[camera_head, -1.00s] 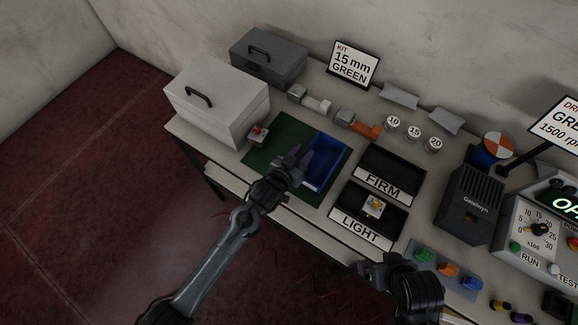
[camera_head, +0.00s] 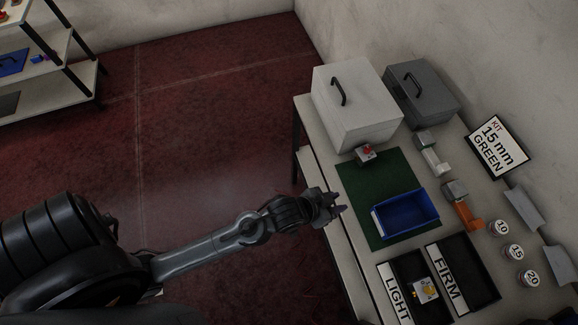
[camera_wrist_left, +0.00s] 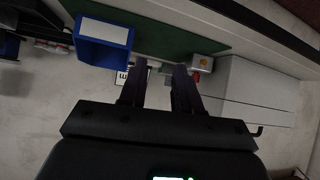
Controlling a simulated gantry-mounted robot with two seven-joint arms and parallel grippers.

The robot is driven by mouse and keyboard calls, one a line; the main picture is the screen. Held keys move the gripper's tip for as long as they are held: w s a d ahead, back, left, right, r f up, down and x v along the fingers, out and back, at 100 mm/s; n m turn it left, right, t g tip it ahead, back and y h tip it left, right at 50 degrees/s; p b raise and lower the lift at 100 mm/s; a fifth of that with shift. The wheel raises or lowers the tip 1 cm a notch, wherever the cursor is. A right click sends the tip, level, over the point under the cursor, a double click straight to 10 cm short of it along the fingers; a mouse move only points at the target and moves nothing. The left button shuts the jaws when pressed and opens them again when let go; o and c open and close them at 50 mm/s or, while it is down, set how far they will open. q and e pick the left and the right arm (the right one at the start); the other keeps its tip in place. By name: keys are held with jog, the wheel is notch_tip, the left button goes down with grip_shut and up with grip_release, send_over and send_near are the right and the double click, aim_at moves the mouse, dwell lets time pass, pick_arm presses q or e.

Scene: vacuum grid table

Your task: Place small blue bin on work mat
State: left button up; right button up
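The small blue bin (camera_head: 408,214) sits upright on the green work mat (camera_head: 366,186), towards the mat's right side in the head view. It looks empty, with a pale label strip on its near-left end. It also shows at the upper left of the left wrist view (camera_wrist_left: 103,37), with the green mat (camera_wrist_left: 165,38) beside it. My left gripper (camera_head: 338,208) is apart from the bin, near the table's front edge. In the left wrist view its two fingers (camera_wrist_left: 158,88) are spread with nothing between them. My right gripper is out of view.
A white box (camera_head: 352,112) and a grey toolbox (camera_head: 421,93) stand at the table's far end. A small block with a red knob (camera_head: 365,154) is at the mat's corner. LIGHT and FIRM trays (camera_head: 462,281) lie near the bin. The mat's upper part is clear.

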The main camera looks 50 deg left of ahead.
pick_arm(q)
jog(key=s+a+g+y, duration=0.1)
jog(key=s+a+g, duration=0.2)
jog(key=s+a, duration=0.2)
jog(key=s+a+r+n+g+y, duration=0.1)
jog(key=s+a, duration=0.4)
jog(key=s, duration=0.6)
jog(key=shift+a+g+y, duration=0.4)
jog(key=shift+g+y, duration=0.2)
jog(key=shift+g, duration=0.6)
jog(key=shift+r, duration=0.2)
notch_tip(320, 180, up, 24)
jog(key=p, duration=2.3)
jog(key=shift+f+p, duration=0.15)
jog(key=shift+p, duration=0.25)
jog(key=shift+f, duration=0.1)
